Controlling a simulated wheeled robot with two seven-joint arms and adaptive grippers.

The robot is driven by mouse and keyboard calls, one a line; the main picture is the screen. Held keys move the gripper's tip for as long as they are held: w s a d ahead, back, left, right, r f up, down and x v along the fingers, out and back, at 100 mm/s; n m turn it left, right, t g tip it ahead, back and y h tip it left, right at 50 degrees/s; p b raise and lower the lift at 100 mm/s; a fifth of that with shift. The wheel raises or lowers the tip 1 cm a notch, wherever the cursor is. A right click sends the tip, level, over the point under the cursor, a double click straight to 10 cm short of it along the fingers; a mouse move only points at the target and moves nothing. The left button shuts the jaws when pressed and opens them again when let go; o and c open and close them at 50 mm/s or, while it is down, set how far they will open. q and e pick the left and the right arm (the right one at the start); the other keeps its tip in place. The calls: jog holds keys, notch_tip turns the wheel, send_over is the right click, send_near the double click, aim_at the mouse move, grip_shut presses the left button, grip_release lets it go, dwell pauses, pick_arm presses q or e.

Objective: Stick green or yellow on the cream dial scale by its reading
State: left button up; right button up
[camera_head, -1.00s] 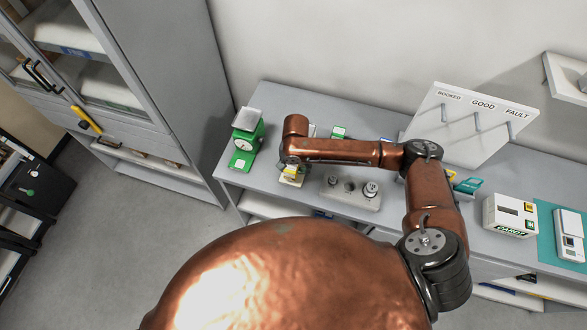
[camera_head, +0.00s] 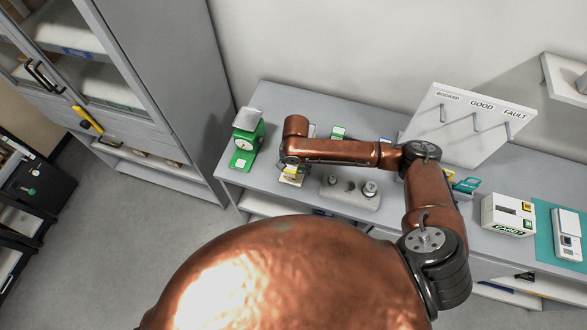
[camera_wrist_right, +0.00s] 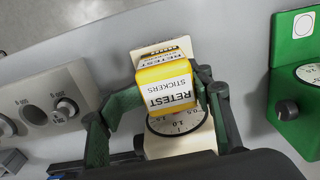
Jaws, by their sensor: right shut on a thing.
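The cream dial scale (camera_wrist_right: 179,138) is in the right wrist view, its dial partly covered. In the head view it (camera_head: 291,180) stands on the table, mostly hidden by my right arm. My right gripper (camera_wrist_right: 166,97) is shut on the yellow retest sticker box (camera_wrist_right: 165,85), which reads "RETEST STICKERS", and holds it over the scale's front. From this angle I cannot tell whether box and scale touch. The dial shows numbers near 1.0 and 1.5, but its needle is not clear. A small green-and-white item (camera_head: 338,132) lies behind my right arm. My left gripper is not in view.
A green dial scale (camera_head: 243,143) stands at the table's left end. A grey weight block (camera_head: 350,194) with knobbed weights sits right of the cream scale. Farther right are a sorting board (camera_head: 462,130) with pegs, a white box (camera_head: 508,215) and a teal mat (camera_head: 545,218).

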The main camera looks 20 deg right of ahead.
aim_at(294, 165)
jog(key=shift+f, duration=0.55)
dwell(0.6)
jog(key=shift+s+f+p, duration=0.15)
jog(key=shift+f+p, duration=0.05)
jog(key=shift+p, duration=0.35)
dwell(2.3)
notch_tip(294, 165, up, 7)
jog(key=p, duration=0.9)
jog(key=shift+r, duration=0.2)
jog(key=shift+w+f, duration=0.1)
jog(key=shift+w, duration=0.1)
